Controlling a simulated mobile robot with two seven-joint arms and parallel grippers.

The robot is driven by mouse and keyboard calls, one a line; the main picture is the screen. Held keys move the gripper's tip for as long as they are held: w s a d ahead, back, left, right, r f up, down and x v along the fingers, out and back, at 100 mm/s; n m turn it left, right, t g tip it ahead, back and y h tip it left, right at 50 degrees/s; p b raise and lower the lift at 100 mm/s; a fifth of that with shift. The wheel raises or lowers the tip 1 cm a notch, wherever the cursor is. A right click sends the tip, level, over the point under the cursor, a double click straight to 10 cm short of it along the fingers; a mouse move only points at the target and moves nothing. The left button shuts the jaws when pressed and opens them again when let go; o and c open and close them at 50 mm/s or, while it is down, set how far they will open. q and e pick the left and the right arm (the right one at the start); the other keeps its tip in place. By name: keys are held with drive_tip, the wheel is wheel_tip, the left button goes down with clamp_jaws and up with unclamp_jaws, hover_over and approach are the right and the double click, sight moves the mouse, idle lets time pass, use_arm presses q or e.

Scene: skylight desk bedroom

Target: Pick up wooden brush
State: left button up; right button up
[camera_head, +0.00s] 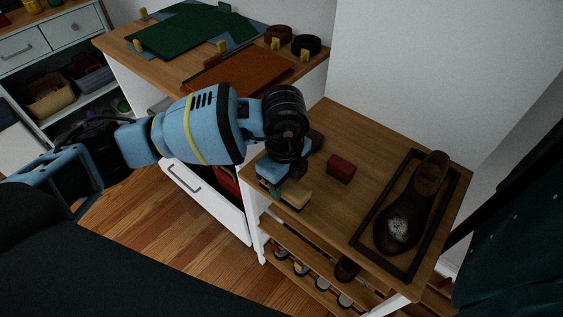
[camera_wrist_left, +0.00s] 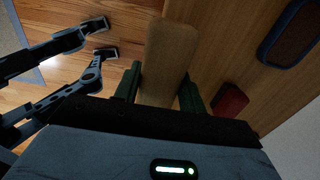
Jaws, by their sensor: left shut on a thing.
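The wooden brush shows in the head view as a pale wooden block (camera_head: 294,194) at the near left edge of the wooden bench top. In the left wrist view its light wooden back (camera_wrist_left: 168,55) runs up from between the two green fingers. My left gripper (camera_head: 281,182) is shut on the brush; in the wrist view its fingers (camera_wrist_left: 160,92) press on both sides of it. I cannot see the brush's underside or bristles, nor whether it touches the bench top.
A dark red block (camera_head: 341,168) lies close beside the brush. A dark-rimmed tray (camera_head: 362,236) with a brown shoe (camera_head: 405,210) takes up the right of the top. A desk (camera_head: 318,64) stands behind.

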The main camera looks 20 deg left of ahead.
use_arm(q)
drive_tip(key=s+d, duration=0.3)
drive_tip(key=s, duration=0.5)
drive_tip(key=shift+d+r, duration=0.3)
drive_tip(key=shift+r, duration=0.1)
use_arm(e)
drive_tip(key=shift+r, duration=0.1)
